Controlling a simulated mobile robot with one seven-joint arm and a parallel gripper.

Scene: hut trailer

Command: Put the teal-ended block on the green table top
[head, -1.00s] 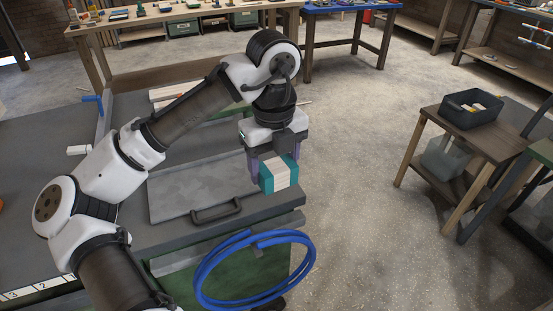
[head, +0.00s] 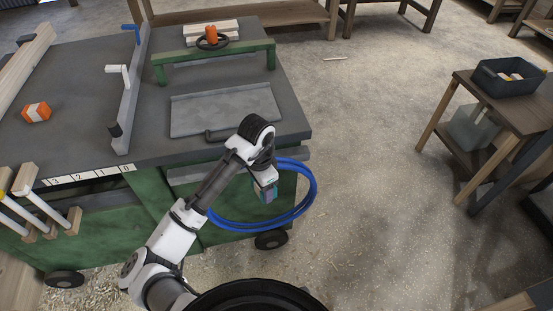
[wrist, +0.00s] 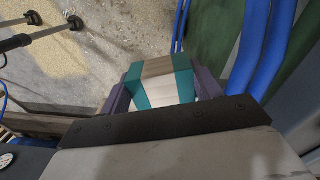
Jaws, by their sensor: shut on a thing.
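The teal-ended block (wrist: 160,68) has teal ends and a pale wood-coloured middle. My gripper (wrist: 162,90) is shut on it, with purple fingers on its two teal ends. In the head view the block (head: 268,193) is small, in front of the green cabinet and the blue hose coil, lower in the picture than the table's edge. The large table has a dark grey top (head: 75,100) on a green body. A low green stand (head: 230,57) stands at its back.
The blue hose coil (head: 309,190) hangs close to my gripper. A grey panel with a handle (head: 225,110) lies on the table. An orange-ended block (head: 37,112) is at the left. A wooden side table (head: 462,78) with a dark bin (head: 508,78) stands right. Open floor lies between.

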